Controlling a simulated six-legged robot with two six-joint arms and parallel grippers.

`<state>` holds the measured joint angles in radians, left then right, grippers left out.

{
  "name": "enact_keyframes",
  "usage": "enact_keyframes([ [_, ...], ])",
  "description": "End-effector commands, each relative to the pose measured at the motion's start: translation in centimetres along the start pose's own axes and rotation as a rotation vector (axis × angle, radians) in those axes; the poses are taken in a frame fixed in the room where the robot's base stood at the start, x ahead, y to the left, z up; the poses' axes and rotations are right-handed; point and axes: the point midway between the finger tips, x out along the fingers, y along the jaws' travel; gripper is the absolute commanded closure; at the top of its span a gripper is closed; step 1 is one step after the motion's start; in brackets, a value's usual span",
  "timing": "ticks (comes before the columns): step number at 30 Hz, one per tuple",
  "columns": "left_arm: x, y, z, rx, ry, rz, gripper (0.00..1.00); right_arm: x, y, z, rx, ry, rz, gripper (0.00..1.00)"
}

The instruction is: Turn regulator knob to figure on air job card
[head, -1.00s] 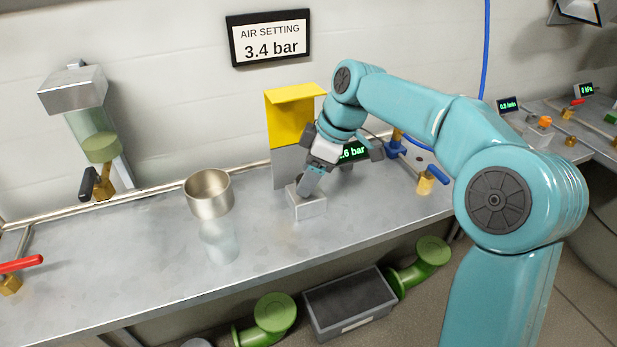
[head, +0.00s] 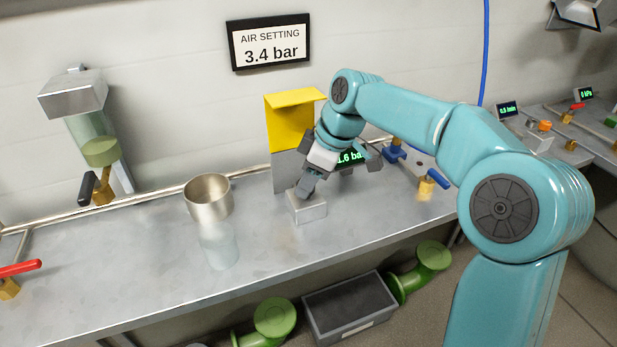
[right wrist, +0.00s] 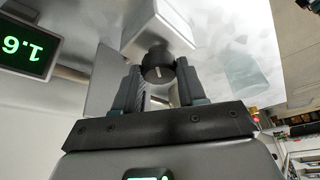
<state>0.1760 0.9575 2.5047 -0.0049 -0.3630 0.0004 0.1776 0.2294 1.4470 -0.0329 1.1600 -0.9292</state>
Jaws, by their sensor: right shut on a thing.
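The air job card (head: 269,42) on the wall reads "AIR SETTING 3.4 bar". The regulator is a pale metal box (head: 308,208) on the bench, with a yellow and grey panel behind it. Its black knob (right wrist: 158,68) with a white pointer mark shows in the right wrist view. My right gripper (head: 307,188) is shut on the knob, one finger at each side. A green-lit display (head: 350,158) is partly covered by my gripper in the head view; in the right wrist view the display (right wrist: 27,45) reads 1.6. My left gripper is out of view.
A metal cup (head: 208,196) over a clear cylinder stands left of the regulator. Blue-handled valves (head: 432,181) are at right, a red-handled valve (head: 18,268) at far left. The bench front is clear. A dark bin (head: 347,305) and green pipes lie below.

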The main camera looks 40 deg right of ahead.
Motion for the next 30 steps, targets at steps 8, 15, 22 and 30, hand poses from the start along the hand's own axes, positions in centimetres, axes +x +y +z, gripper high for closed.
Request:
enact_keyframes([
  [8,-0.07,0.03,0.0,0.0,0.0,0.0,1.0,-0.08,-0.22,-0.09,0.206,0.001,0.087,0.9],
  [15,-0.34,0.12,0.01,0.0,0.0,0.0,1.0,-0.08,-0.32,-0.15,0.415,0.001,0.175,0.9],
  [22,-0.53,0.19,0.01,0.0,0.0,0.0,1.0,-0.04,-0.42,-0.21,0.616,0.001,0.259,0.9],
  [30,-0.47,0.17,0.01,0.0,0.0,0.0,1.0,0.1,-0.51,-0.32,0.853,0.002,0.357,0.9],
])
